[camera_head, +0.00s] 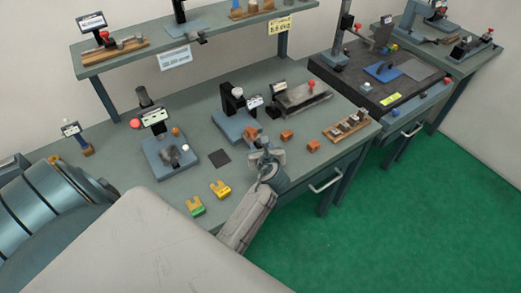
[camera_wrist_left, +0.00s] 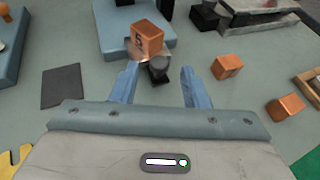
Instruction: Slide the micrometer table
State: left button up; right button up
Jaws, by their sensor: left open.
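My left gripper (camera_head: 266,157) is open over the bench, in front of a blue-based instrument (camera_head: 232,122) with a black column and a small display. In the left wrist view, its blue fingers (camera_wrist_left: 158,76) stand apart on either side of a dark round knob (camera_wrist_left: 158,67) near the fingertips. I see no contact with the knob. Just beyond, a copper block (camera_wrist_left: 147,37) marked with a numeral sits on a round plate at the front of the blue base (camera_wrist_left: 117,30). I cannot tell for certain which part is the micrometer table. My right gripper is out of view.
Loose copper blocks (camera_wrist_left: 227,66) lie to the right of the gripper, and a wooden rack (camera_head: 347,127) stands beyond them. Left are a dark square pad (camera_head: 219,157), another blue-based gauge (camera_head: 168,155) and yellow and green pieces. A shelf (camera_head: 190,50) hangs over the back.

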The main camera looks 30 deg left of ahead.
pick_arm(q)
jog(key=shift+w+a+f+b, duration=0.25)
jog(key=shift+w+a+b, duration=0.05)
jog(key=shift+w+a, duration=0.2)
jog(key=shift+c, duration=0.2)
